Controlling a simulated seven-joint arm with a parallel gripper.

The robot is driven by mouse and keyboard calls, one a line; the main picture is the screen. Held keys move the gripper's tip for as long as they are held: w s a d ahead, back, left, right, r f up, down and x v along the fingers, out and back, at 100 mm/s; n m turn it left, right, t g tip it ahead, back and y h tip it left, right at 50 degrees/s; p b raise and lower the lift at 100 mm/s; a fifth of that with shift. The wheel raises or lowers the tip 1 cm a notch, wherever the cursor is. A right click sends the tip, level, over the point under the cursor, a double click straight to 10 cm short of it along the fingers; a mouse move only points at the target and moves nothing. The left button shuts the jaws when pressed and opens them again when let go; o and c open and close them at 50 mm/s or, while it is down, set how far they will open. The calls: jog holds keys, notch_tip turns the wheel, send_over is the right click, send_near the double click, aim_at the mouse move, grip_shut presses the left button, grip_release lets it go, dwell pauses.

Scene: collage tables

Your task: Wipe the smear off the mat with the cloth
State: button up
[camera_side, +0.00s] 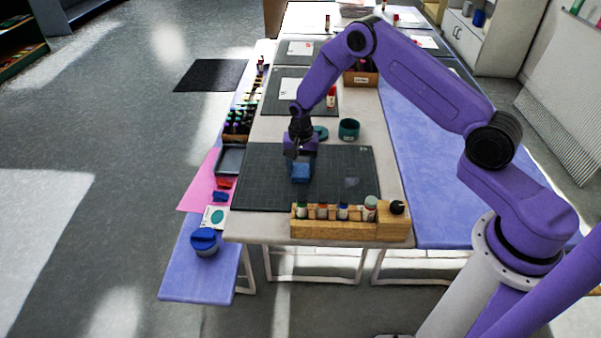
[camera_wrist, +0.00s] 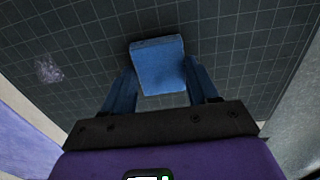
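The cloth is a folded blue block (camera_side: 301,173) on the dark gridded mat (camera_side: 255,190), left of its middle. In the wrist view the cloth (camera_wrist: 158,65) lies between the two blue fingers, slightly turned. My gripper (camera_side: 300,157) points down at the cloth. Its fingers (camera_wrist: 160,75) are spread about as wide as the cloth, one on each side. I cannot tell whether they press on it. The smear (camera_side: 351,182) is a pale grey patch on the right part of the mat. It also shows at the left in the wrist view (camera_wrist: 48,69).
A wooden rack (camera_side: 335,228) with several bottles stands along the mat's near edge. A teal cup (camera_side: 349,129) stands beyond the mat. A dark tray (camera_side: 230,160) lies at the mat's left. The mat between cloth and smear is clear.

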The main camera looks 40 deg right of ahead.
aim_at(303, 170)
jog(key=shift+c, duration=0.6)
jog(key=shift+r, duration=0.15)
jog(key=shift+r, duration=2.35)
jog(key=shift+o, duration=0.3)
jog(key=shift+s+d, duration=0.25)
jog(key=shift+s, duration=0.05)
jog(key=shift+c, duration=0.7)
jog(key=s+d, duration=0.2)
jog(key=s, duration=0.2)
jog(key=s+d, duration=0.3)
jog(key=s, duration=0.2)
jog(key=s+d, duration=0.2)
jog(key=s, duration=0.2)
jog(key=shift+s+d, duration=0.15)
jog(key=shift+s, duration=0.1)
jog(key=shift+f, duration=2.1)
jog(key=shift+f, duration=0.4)
